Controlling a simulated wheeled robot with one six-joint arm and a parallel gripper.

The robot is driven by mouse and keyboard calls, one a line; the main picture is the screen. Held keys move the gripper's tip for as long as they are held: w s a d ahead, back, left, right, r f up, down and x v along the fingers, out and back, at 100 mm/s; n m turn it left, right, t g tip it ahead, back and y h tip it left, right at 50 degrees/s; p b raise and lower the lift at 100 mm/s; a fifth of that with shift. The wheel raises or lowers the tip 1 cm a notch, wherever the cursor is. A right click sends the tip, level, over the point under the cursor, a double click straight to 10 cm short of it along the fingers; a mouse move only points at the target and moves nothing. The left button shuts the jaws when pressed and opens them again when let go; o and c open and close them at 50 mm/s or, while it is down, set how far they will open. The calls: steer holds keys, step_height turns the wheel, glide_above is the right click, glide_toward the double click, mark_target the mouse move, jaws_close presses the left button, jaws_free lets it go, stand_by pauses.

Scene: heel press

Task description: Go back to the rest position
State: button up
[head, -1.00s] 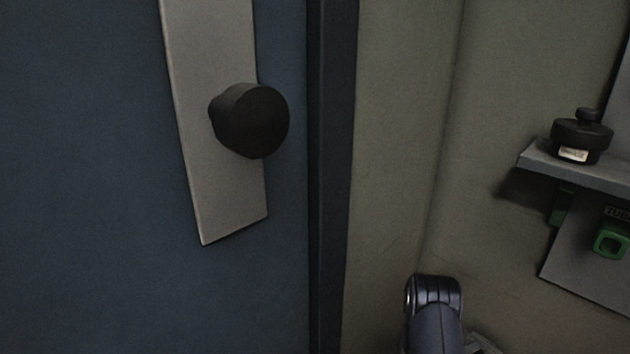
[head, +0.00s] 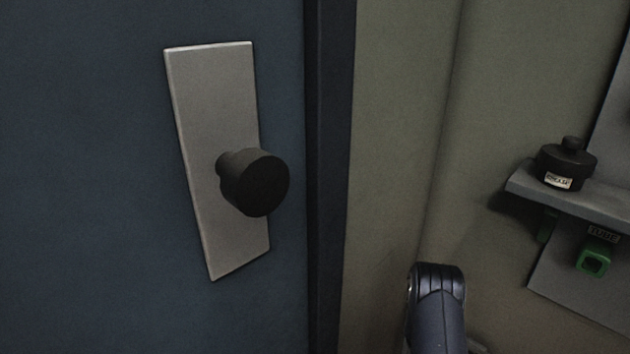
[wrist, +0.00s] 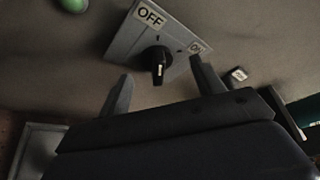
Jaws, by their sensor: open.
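My gripper (wrist: 160,90) shows in the wrist view with its two fingers spread apart and nothing between them. Beyond the fingertips is a grey switch plate (wrist: 125,42) with a black rotary knob (wrist: 158,60) and OFF and ON labels. The knob appears apart from the fingers. In the head view only a dark link of my arm shows at the bottom; the gripper is out of that view.
A blue door (head: 90,180) with a grey plate (head: 210,100) and round black knob (head: 258,182) fills the left. At right, a shelf (head: 600,200) holds a black labelled pot (head: 565,165); a green square tube (head: 593,262) sits below. A green button (wrist: 74,4) shows in the wrist view.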

steer(key=shift+p+v, duration=0.4)
steer(key=shift+v, duration=2.35)
